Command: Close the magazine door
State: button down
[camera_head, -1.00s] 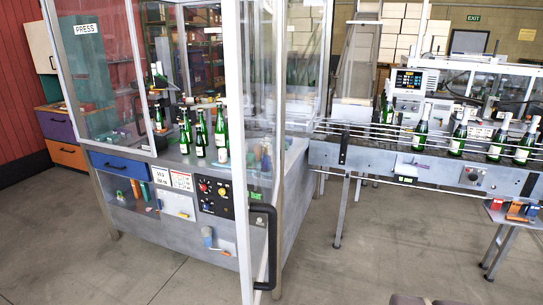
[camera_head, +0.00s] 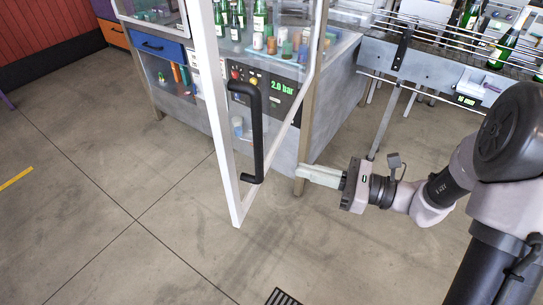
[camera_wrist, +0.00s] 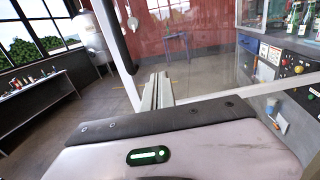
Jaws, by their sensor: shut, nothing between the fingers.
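The magazine door is a clear panel in a white frame (camera_head: 217,115), standing open and swung out from the machine. Its long black handle (camera_head: 257,130) is upright. In the wrist view I see through the door panel (camera_wrist: 205,50), and a dark bar, likely the handle (camera_wrist: 118,38), is at upper left. My gripper (camera_head: 302,170) is shut and empty. In the head view it is low, to the right of the handle and close to the machine's corner post. In the wrist view my fingers (camera_wrist: 157,90) point toward the door's lower frame. I cannot tell if they touch anything.
The machine's front has a blue drawer (camera_head: 160,47) and a control panel (camera_head: 270,88). Bottles (camera_head: 259,18) and corks stand inside. A conveyor (camera_head: 425,62) is at the right. A floor grate (camera_head: 283,297) is at the bottom. The floor left of the door is clear.

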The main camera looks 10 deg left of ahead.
jog(key=w+a+b, duration=0.1)
jog(key=a, duration=0.9)
jog(key=shift+w+b, duration=0.25)
jog(key=shift+b, duration=0.1)
